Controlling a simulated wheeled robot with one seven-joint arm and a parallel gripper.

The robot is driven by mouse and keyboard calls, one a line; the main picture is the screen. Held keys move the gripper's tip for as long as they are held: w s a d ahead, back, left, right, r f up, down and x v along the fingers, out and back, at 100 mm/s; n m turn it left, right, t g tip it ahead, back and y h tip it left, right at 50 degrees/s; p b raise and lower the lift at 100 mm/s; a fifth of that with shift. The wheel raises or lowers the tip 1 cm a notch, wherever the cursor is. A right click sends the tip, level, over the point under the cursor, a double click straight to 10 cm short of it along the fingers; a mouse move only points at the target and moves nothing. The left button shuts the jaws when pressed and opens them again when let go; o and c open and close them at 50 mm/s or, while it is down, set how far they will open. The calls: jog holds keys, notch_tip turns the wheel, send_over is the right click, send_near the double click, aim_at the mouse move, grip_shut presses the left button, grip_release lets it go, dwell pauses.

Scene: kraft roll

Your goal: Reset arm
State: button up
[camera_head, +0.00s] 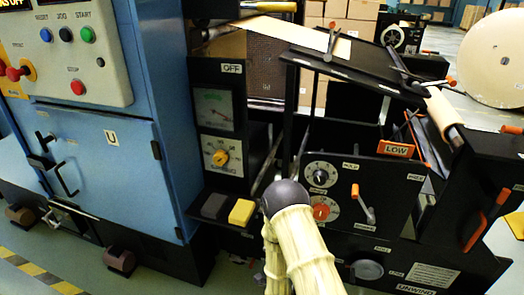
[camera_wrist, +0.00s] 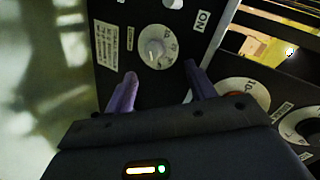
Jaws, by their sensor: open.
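My gripper (camera_wrist: 160,88) shows in the wrist view with its two purple fingers spread apart and nothing between them. Beyond the fingertips is a black panel with a pale round dial (camera_wrist: 157,46) and a white ON label (camera_wrist: 203,21). Whether the fingertips touch the panel cannot be told. In the head view my cream-coloured arm with a dark rounded end rises from the bottom middle, in front of the machine. My gripper cannot be made out there.
The black unwind panel (camera_head: 385,226) carries a dial knob (camera_head: 320,174), a red knob (camera_head: 321,211) and an orange-tipped lever (camera_head: 363,203). A yellow block (camera_head: 241,212) sits left of my arm. A blue cabinet (camera_head: 110,165) stands left; a large paper roll (camera_head: 495,60) stands back right.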

notch_tip(320, 180, up, 8)
jog(key=n+g+y, duration=0.2)
jog(key=n+g, duration=0.1)
jog(key=n, duration=0.1)
jog(key=s+d+r+n+g+y+p, duration=0.1)
jog(key=s+d+r+n+g, duration=0.25)
jog(key=s+r+n, duration=0.45)
jog(key=s+d+r+n+g+y+p, duration=0.15)
jog(key=s+r+n+g, duration=0.25)
jog(key=s+r, duration=0.7)
notch_tip(320, 180, up, 37)
jog(key=p, duration=3.8)
jog(key=shift+s+d+h, duration=0.15)
jog(key=shift+h, duration=0.2)
jog(key=shift+f+t, duration=0.15)
jog(key=shift+t, duration=0.1)
